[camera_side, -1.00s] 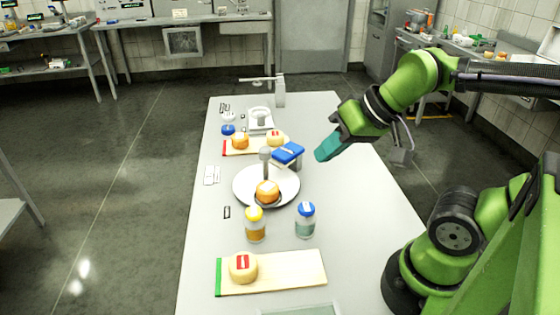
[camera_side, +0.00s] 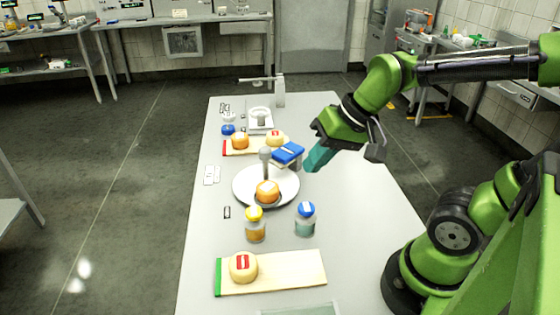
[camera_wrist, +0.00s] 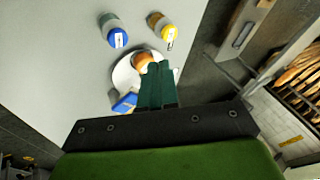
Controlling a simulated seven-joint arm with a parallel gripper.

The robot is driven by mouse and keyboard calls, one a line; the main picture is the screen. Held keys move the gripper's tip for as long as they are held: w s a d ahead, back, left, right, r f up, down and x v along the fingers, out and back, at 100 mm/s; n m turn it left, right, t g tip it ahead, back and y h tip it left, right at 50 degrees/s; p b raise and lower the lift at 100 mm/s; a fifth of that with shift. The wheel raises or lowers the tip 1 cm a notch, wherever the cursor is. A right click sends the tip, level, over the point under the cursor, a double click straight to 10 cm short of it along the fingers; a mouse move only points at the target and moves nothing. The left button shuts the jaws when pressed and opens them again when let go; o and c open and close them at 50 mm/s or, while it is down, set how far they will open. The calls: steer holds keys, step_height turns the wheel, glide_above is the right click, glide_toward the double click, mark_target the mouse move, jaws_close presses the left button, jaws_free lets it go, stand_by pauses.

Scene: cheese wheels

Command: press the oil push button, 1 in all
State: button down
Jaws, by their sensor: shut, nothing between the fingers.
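My gripper (camera_side: 314,162) has teal fingers and is shut and empty. In the side view it hangs above the table, just right of a blue-topped block (camera_side: 288,152). In the wrist view its fingers (camera_wrist: 157,72) reach over the white plate (camera_wrist: 123,76), close to an orange cheese wheel (camera_wrist: 143,60). A jar with a yellow cap (camera_side: 255,226) and a jar with a blue cap (camera_side: 306,221) stand in front of the plate. I cannot tell which thing is the oil push button; no readable oil label shows.
In the side view the plate (camera_side: 244,188) carries an orange wheel (camera_side: 267,191) beside a grey upright post (camera_side: 265,160). A board (camera_side: 295,272) with a pale wheel lies in front. A red-edged board with two wheels lies behind. The table's right side is mostly clear.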

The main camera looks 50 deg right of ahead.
steer(key=w+a+f+m+g+y, duration=0.1)
steer(key=w+a+f+m+y, duration=0.25)
steer(key=w+m, duration=0.3)
steer(key=m+y, duration=0.2)
steer(key=m, duration=0.2)
glide_above(258, 210)
steer(key=shift+r+t, duration=0.3)
steer(key=shift+h, duration=0.25)
steer(key=shift+f, duration=4.4)
steer(key=shift+f, duration=0.1)
steer(key=shift+f, duration=0.35)
